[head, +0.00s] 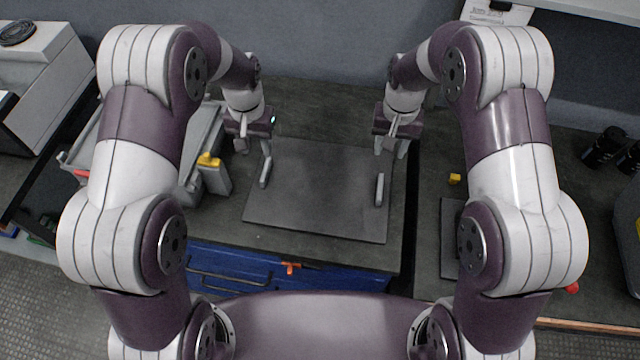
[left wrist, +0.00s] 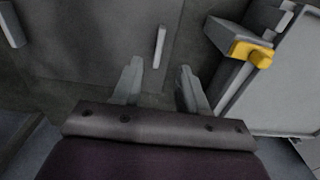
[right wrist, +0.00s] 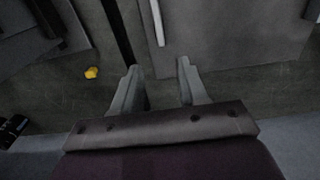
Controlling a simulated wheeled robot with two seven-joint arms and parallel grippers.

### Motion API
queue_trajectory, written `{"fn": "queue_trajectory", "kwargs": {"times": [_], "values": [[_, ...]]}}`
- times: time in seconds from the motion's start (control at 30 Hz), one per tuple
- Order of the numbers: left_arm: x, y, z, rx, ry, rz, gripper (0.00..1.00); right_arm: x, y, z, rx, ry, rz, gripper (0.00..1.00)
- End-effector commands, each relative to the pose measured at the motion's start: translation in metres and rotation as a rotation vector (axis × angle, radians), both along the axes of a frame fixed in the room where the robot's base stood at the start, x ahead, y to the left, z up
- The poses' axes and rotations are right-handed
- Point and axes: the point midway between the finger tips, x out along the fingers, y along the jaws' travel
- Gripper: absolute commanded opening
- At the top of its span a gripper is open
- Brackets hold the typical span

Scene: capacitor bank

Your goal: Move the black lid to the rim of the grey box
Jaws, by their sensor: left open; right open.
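The black lid (head: 320,200) is a flat, dark plate lying on the dark worktop, with an upright light-grey bar handle near each side. The grey box (head: 198,145) stands left of it, partly hidden by my left arm; a yellow latch (head: 209,160) is on its near side. My left gripper (head: 253,148) is open and empty by the far end of the left handle (left wrist: 160,47). In the left wrist view the handle lies ahead of the fingertips. My right gripper (head: 391,149) is open and empty beyond the right handle (right wrist: 157,22), which lies ahead of its fingers.
Right of a narrow dark gap, a second worktop carries a small yellow piece (head: 454,179) and a dark plate (head: 451,240) partly behind my right arm. Black cylinders (head: 604,148) stand far right. Blue drawers (head: 235,268) are below the front edge.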

Motion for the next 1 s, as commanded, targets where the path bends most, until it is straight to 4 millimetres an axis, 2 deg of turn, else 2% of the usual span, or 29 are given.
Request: {"fn": "queue_trajectory", "kwargs": {"times": [0.17,0.7,0.83,1.0], "values": [[-0.001,0.000,-0.011,0.001,0.004,0.000,0.43,0.000,0.000,-0.011,0.000,0.003,0.000,0.43],[0.000,0.000,-0.108,0.000,0.002,0.000,0.43,0.000,0.000,-0.109,-0.001,0.002,0.000,0.43],[0.001,0.000,-0.121,0.000,0.000,0.000,0.43,0.001,0.000,-0.121,0.000,0.001,0.000,0.43],[0.001,0.000,-0.127,0.000,0.000,0.000,0.43,0.001,0.000,-0.127,0.000,-0.001,0.000,0.43]]}}
